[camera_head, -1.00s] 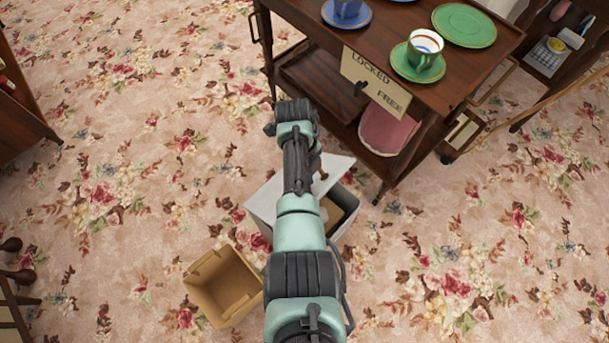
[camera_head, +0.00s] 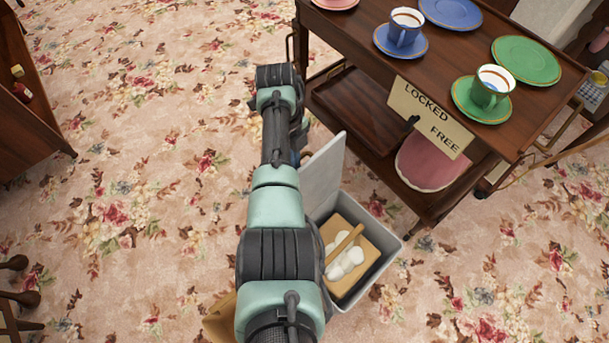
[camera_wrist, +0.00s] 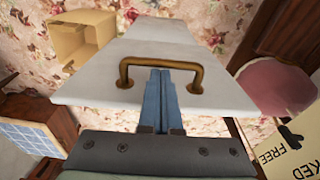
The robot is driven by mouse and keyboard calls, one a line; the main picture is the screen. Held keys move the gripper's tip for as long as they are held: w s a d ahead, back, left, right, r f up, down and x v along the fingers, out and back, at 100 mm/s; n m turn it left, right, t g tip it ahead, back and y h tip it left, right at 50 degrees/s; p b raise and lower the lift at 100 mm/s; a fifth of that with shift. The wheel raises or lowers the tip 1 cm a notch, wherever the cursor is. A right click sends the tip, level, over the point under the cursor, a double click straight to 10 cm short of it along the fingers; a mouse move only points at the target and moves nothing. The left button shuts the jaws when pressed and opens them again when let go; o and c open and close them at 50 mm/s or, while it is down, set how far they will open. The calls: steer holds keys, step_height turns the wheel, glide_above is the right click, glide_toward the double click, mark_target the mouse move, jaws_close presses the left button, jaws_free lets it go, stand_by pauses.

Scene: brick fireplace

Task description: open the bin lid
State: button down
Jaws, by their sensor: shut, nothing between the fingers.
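The grey bin (camera_head: 388,262) stands on the carpet, and its pale lid (camera_head: 326,172) is raised steeply on the left side. The open top shows white rounded things and a wooden stick on a tan surface inside. In the wrist view the lid (camera_wrist: 155,42) fills the middle, with a brass handle (camera_wrist: 185,64) on it. My gripper (camera_wrist: 163,72) is shut and empty, its blue fingertips between the handle's legs, close to its bar. I cannot tell whether they touch. In the head view my arm hides the fingers and part of the bin.
A wooden trolley (camera_head: 546,96) with cups, plates and a "LOCKED / FREE" sign (camera_head: 430,116) stands right behind the bin. A pink rounded thing (camera_head: 430,160) sits on its lower shelf. An open cardboard box (camera_wrist: 80,38) stands near the bin. Carpet is clear at lower right.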

steer(key=shift+w+a+f+b, duration=0.15)
steer(key=shift+w+a+b, duration=0.4)
steer(key=shift+b, duration=0.15)
steer(key=shift+w+a+f+b, duration=0.15)
steer(key=shift+w+a+b, duration=0.35)
steer(key=shift+b, duration=0.2)
steer(key=shift+w, duration=0.1)
steer(key=shift+r, duration=0.1)
step_height(320, 180, up, 13)
steer(key=w+a+p, duration=0.1)
steer(key=p, duration=0.2)
steer(key=shift+f, duration=0.2)
